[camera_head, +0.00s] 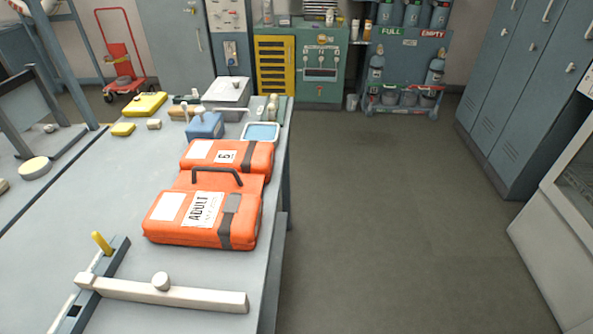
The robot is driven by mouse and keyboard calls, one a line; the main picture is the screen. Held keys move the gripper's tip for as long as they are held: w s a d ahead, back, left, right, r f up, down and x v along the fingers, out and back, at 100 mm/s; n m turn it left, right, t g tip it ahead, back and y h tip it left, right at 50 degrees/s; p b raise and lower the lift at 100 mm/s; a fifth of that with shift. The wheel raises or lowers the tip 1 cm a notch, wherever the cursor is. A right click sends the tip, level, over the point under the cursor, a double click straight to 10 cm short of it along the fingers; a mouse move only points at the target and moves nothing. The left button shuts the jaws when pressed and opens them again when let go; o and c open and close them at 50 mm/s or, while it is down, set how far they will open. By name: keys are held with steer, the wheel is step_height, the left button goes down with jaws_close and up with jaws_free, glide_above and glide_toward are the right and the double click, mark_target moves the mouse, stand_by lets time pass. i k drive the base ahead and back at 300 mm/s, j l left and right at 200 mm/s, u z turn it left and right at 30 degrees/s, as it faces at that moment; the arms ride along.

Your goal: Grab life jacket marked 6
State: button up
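An orange life jacket lies flat on the grey table. Its near block (205,218) has a blank white patch, a white label reading ADULT and a dark grey strap. Its far block (228,156) has a white patch, a dark strap and a small white label with a dark sideways mark that looks like a 6. A dark handle (218,172) stands up from the orange panel between the two blocks. My gripper is not in view.
The grey table (80,215) bears a beige bar (165,295) in front of the jacket. A blue box (205,125), a blue-topped tray (261,132) and yellow cases (145,104) sit behind it. Open floor (390,220) lies right of the table, with lockers (530,80) beyond.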

mark_target(214, 201)
steer(key=i+l+z, duration=0.1)
steer(key=i+z, duration=0.4)
steer(key=i, duration=2.45)
steer(key=i+u, duration=0.15)
steer(key=i, duration=0.35)
steer(key=i+l+u, duration=0.15)
steer(key=i, duration=0.35)
steer(key=i+l+u, duration=0.1)
steer(key=i, duration=0.4)
steer(key=u, duration=2.05)
